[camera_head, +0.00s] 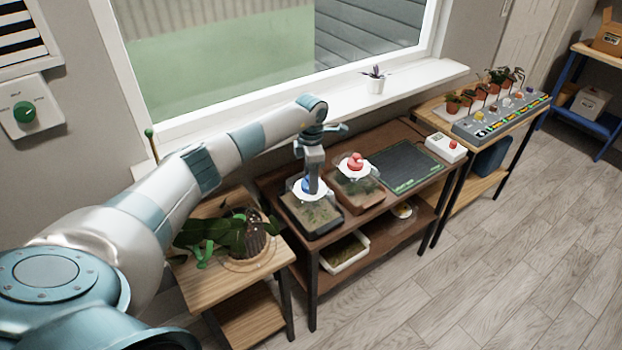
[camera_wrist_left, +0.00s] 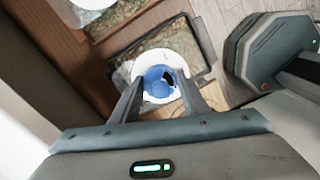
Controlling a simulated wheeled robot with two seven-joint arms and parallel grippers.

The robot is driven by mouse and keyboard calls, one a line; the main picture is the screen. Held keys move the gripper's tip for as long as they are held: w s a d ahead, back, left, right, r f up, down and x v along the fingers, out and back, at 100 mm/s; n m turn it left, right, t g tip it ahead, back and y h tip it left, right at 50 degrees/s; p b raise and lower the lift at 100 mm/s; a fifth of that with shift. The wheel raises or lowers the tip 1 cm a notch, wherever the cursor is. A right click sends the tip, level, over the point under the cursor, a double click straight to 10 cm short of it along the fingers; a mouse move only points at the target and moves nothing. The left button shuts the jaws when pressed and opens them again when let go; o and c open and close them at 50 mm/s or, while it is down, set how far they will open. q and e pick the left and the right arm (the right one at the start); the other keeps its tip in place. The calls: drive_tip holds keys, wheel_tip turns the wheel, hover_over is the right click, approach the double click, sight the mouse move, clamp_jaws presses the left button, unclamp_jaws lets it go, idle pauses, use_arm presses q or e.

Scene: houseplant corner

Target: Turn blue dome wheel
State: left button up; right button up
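The blue dome wheel (camera_head: 307,186) sits on top of a clear dome with a white ring, over the left planted tray (camera_head: 318,222) on the brown table. My left gripper (camera_head: 314,182) points straight down onto it. In the left wrist view, the blue wheel (camera_wrist_left: 158,84) lies between the two spread fingertips of my left gripper (camera_wrist_left: 160,80), with the white ring around it. I cannot tell whether the fingers touch the wheel.
A red dome wheel (camera_head: 355,160) tops the neighbouring tray, close to the right. A dark mat (camera_head: 405,165) lies beyond it. A leafy plant (camera_head: 225,235) on a wooden stand is below my left arm. The window sill (camera_head: 420,82) runs behind.

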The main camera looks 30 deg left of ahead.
use_arm(q)
drive_tip(key=c, duration=0.4)
drive_tip(key=shift+n, duration=0.5)
drive_tip(key=n+b, duration=0.1)
drive_tip(key=n, duration=0.1)
drive_tip(key=shift+a+n+b, duration=0.1)
drive_tip(key=shift+n+b, duration=0.2)
drive_tip(key=shift+b, duration=0.05)
drive_tip(key=n, duration=0.2)
drive_tip(key=shift+n+b, duration=0.3)
drive_tip(key=shift+n, duration=1.5)
drive_tip(key=shift+n+b, duration=0.3)
drive_tip(key=shift+n, duration=0.1)
drive_tip(key=o, duration=1.1)
drive_tip(key=shift+c, duration=0.2)
